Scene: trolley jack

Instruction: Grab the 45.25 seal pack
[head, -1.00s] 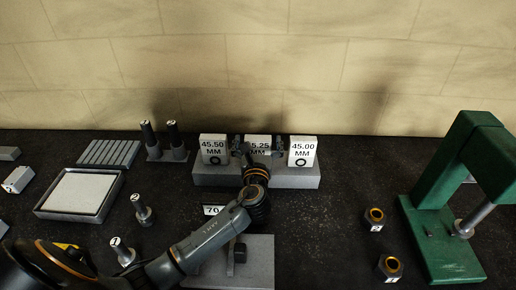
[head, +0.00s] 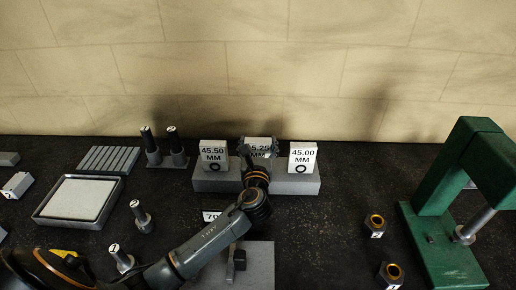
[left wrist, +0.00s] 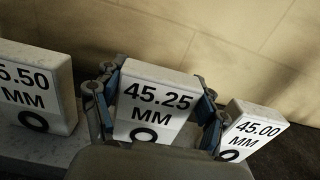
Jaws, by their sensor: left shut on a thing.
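The 45.25 seal pack (head: 259,142) is a white block marked "45.25 MM" in the middle of a grey stand, partly hidden behind my left gripper in the head view. My left gripper (head: 258,152) is shut on it. In the left wrist view the 45.25 pack (left wrist: 155,100) sits between the two fingers of my left gripper (left wrist: 152,103), one against each side. The pack appears slightly tilted in that view. I cannot tell whether it touches the stand. My right gripper is not in view.
The 45.50 pack (head: 213,152) stands to the left and the 45.00 pack (head: 302,156) to the right, on the grey stand (head: 300,186). A green press (head: 420,235) stands at the right. A grey tray (head: 43,217) and several posts are at the left.

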